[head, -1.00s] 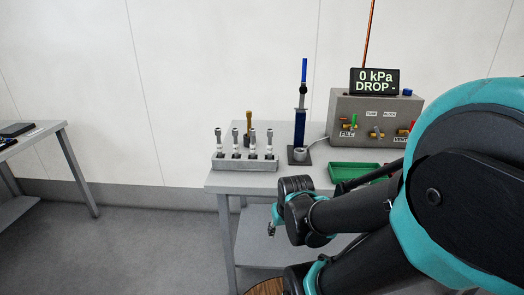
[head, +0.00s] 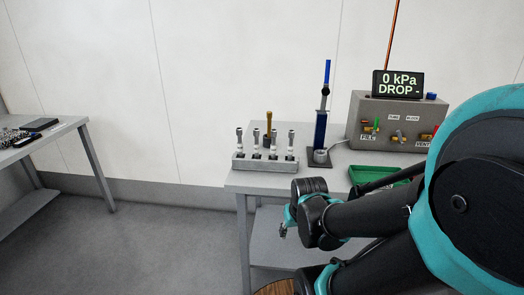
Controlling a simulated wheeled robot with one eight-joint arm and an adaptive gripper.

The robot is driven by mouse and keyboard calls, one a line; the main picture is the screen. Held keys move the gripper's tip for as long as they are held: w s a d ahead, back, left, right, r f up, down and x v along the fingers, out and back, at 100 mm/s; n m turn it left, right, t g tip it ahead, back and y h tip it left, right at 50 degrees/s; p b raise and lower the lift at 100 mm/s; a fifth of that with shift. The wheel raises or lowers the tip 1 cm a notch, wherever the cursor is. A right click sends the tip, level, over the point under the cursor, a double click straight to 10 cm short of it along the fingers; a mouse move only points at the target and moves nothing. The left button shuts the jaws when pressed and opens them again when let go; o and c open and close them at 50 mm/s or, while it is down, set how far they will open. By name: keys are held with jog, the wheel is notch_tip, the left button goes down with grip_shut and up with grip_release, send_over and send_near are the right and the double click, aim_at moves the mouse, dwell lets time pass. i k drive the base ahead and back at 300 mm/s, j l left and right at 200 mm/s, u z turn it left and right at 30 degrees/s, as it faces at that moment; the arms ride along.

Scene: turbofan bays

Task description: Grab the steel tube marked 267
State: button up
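Several steel tubes (head: 273,143) with white bands stand upright in a grey rack block (head: 264,164) at the left end of the workbench. Any markings on them are too small to read, so I cannot tell which is 267. My gripper (head: 284,231) hangs low in front of the bench's front edge, below and nearer than the rack. It touches no tube, and it is too small and dark to show whether its fingers are open.
A brass-coloured piece (head: 268,122) stands behind the tubes. Right of the rack are a blue upright press (head: 321,128), a green tray (head: 366,173) and a grey control box (head: 405,124) reading 0 kPa DROP. Another table (head: 52,137) stands far left; clear floor lies between.

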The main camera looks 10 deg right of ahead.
aim_at(257, 131)
jog(key=z, duration=1.7)
jog(key=j+u, duration=0.15)
jog(key=u, duration=1.55)
jog(key=i+l+u, duration=0.1)
jog(key=i+l, duration=0.05)
jog(key=i, duration=0.1)
